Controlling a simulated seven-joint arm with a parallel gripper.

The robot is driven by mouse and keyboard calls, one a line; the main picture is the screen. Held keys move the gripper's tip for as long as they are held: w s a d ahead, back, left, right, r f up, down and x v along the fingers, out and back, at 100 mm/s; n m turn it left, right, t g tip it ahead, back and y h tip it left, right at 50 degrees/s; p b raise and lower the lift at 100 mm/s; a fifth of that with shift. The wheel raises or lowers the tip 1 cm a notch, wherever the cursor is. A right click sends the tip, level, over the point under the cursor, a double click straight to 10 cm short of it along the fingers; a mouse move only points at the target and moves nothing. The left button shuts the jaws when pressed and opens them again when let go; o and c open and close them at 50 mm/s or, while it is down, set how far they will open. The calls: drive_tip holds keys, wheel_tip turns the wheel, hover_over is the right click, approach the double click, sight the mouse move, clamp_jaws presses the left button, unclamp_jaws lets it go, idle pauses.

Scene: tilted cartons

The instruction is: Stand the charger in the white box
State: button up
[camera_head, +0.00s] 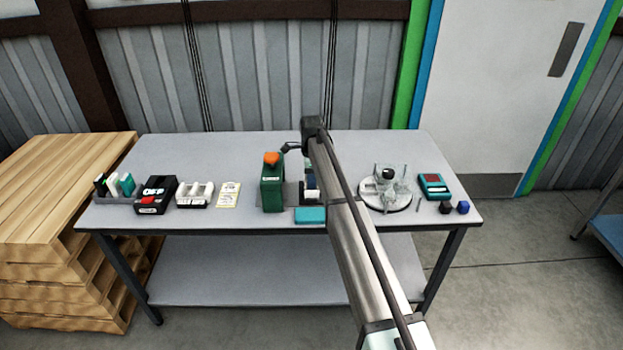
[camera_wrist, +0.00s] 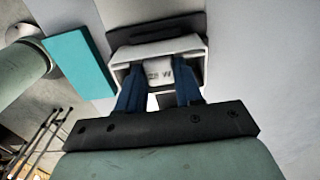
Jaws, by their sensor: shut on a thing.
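The charger (camera_wrist: 159,72), a white block with printing like "28 W", sits between the blue fingers of my gripper (camera_wrist: 159,84) in the wrist view. My gripper is shut on it. The white box (camera_wrist: 190,44) surrounds the charger at its mouth, with pale walls and a dark inside beyond. The charger appears at least partly within the box opening; I cannot tell whether it touches the bottom. In the head view my arm hides most of this spot, and only a small blue and white patch shows beside the arm.
A teal block (camera_head: 309,215) lies close by at the table's front edge. The table's back strip is mostly clear.

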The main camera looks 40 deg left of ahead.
idle(0.4)
drive_tip(key=o, duration=1.1)
drive_tip(key=shift+c, duration=0.2)
drive_tip(key=c, duration=0.4)
drive_tip(key=shift+o, duration=0.2)
drive_tip(key=shift+r, duration=0.1)
drive_tip(key=shift+r, duration=3.85)
